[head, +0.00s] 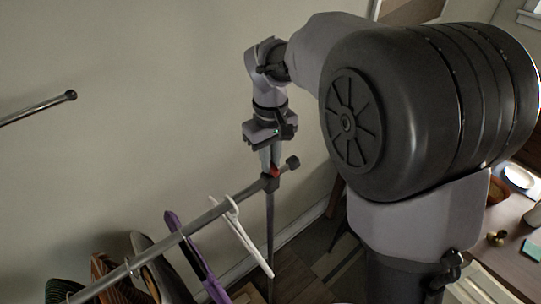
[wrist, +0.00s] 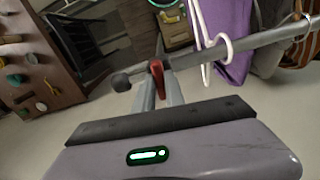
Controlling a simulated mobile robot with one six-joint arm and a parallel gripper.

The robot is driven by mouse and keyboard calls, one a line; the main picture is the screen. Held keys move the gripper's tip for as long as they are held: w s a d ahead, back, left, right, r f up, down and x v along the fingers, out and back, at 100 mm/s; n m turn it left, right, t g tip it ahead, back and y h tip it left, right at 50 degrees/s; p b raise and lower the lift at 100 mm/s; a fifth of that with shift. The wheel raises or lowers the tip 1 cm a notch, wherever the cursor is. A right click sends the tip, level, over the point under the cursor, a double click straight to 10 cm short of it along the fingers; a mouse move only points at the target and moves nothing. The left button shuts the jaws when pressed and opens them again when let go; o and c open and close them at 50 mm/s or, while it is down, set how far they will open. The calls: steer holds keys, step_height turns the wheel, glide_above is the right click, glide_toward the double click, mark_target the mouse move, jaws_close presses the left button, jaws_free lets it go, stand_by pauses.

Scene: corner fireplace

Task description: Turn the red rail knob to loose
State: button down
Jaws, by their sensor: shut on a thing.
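The red rail knob (head: 274,171) sits near the right end of a grey metal clothes rail (head: 205,219), at the joint with an upright post. The knob also shows in the wrist view (wrist: 156,72) as a short red lever. My gripper (head: 270,162) points down on the knob from above. In the wrist view its two fingers (wrist: 158,88) stand on either side of the red knob and are shut on it. The fingers partly hide the knob's lower part and the joint. No loose or tight marking is visible.
A wall-mounted rod (head: 40,107) juts in at left. A cluttered table (head: 512,235) stands at right.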

steer(key=shift+n, duration=0.7)
steer(key=c, duration=1.4)
jaws_free()
step_height(320, 180, up, 17)
steer(key=p, duration=0.2)
steer(key=shift+r, duration=0.2)
